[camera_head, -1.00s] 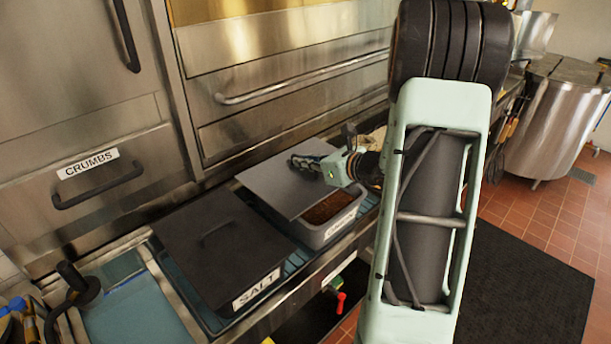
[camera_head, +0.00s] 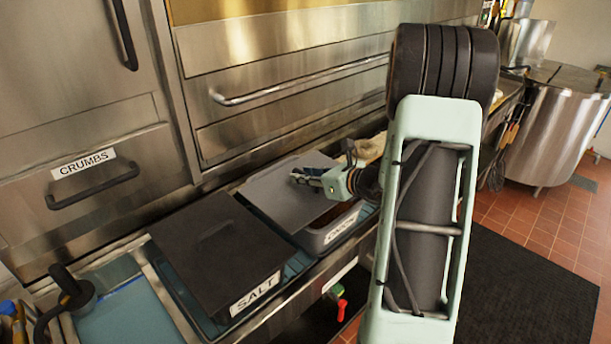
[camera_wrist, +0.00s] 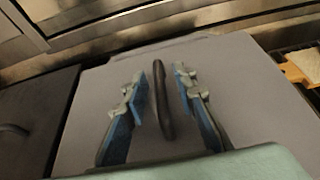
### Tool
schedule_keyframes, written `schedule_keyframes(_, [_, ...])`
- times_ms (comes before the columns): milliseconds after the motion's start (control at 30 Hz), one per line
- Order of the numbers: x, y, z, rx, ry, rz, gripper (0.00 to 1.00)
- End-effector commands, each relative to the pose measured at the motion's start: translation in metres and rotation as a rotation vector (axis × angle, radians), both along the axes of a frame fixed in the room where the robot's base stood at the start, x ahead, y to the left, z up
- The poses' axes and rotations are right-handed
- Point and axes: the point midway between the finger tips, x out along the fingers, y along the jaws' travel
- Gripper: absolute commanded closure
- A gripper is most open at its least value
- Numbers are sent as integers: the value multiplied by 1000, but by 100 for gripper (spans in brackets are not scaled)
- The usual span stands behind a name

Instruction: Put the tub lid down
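The grey tub lid (camera_head: 280,193) lies across the top of the grey tub (camera_head: 318,238) in the head view. It sits askew, with a sliver of brown contents showing at the right. The tub's front label is partly readable. My gripper (camera_head: 300,176) is over the lid. In the wrist view, my gripper (camera_wrist: 163,82) has its two fingers apart on either side of the dark lid handle (camera_wrist: 164,115), with a gap on each side. The lid (camera_wrist: 245,95) fills most of that view. Whether the lid lies fully flat is hard to tell.
A dark-lidded tub labelled SALT (camera_head: 255,292) stands just left. Steel drawers (camera_head: 290,90) rise close behind. Pale bread-like slices (camera_wrist: 305,65) lie at the right. A steel kettle (camera_head: 560,130) stands at the far right, beyond a black floor mat (camera_head: 520,290).

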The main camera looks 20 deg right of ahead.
Motion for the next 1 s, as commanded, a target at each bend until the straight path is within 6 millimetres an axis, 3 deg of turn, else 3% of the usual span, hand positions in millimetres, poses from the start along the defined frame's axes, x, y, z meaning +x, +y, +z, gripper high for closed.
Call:
schedule_keyframes(333, [-2,-1,4,0,0,-1,75])
schedule_keyframes(800, [-83,-31,39,-2,-2,-3,75])
schedule_keyframes(1000, [-101,-37,47,-1,-1,-1,75])
